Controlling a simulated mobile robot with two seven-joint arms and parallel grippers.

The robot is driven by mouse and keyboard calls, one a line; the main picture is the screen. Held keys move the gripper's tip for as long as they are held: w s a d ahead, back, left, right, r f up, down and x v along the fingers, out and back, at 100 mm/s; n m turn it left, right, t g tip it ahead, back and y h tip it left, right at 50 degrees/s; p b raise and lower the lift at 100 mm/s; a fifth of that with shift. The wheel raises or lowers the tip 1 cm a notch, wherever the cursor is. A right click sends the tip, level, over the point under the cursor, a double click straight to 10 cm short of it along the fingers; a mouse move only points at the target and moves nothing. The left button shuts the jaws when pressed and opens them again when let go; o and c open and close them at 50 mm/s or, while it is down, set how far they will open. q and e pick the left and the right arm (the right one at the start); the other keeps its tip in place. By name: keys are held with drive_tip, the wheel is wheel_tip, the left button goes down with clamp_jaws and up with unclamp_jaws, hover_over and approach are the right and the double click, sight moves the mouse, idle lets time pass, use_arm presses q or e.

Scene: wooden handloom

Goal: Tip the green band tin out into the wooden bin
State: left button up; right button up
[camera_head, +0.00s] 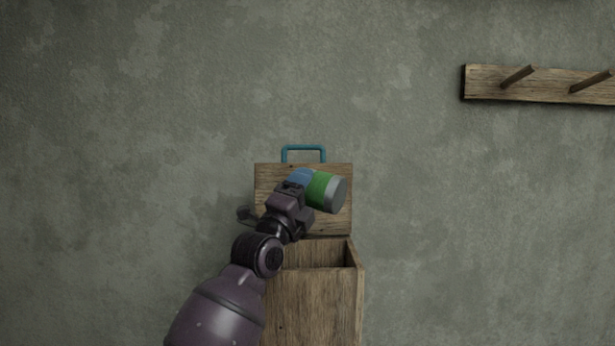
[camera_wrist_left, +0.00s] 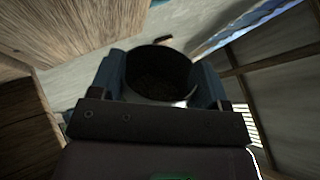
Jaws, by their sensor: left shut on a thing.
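My left gripper (camera_head: 303,183), with blue fingers, is shut on the green band tin (camera_head: 327,191). In the head view the tin lies tilted, nearly on its side, with a plain grey end toward the right. It is held above the wooden bin (camera_head: 318,312), in front of the raised lid. In the left wrist view the tin (camera_wrist_left: 160,72) sits between the two fingers. Its round mouth shows there, with a dark inside and what looks like dark contents. The arm hides the bin's left part. My right gripper is not in view.
The bin's lid (camera_head: 267,180) stands open at the back, with a teal handle (camera_head: 304,148) on top. A wooden peg rail (camera_head: 545,86) is on the wall at the upper right. The space right of the bin looks clear.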

use_arm(q)
drive_tip(key=n+y, duration=0.1)
drive_tip(key=n+t+p, duration=0.1)
drive_tip(key=n, duration=0.1)
drive_tip(key=shift+w+a+f+y, duration=0.1)
drive_tip(key=shift+a+f+y, duration=0.05)
drive_tip(key=shift+f+y, duration=0.2)
drive_tip(key=n+y, duration=0.1)
drive_tip(key=f+n+y+p, duration=0.1)
drive_tip(key=n, duration=0.1)
drive_tip(key=n+t+y+p, duration=0.1)
drive_tip(key=n, duration=0.1)
drive_tip(key=shift+w+a+f, duration=0.2)
drive_tip(key=shift+a+f, duration=0.15)
drive_tip(key=shift+a, duration=0.05)
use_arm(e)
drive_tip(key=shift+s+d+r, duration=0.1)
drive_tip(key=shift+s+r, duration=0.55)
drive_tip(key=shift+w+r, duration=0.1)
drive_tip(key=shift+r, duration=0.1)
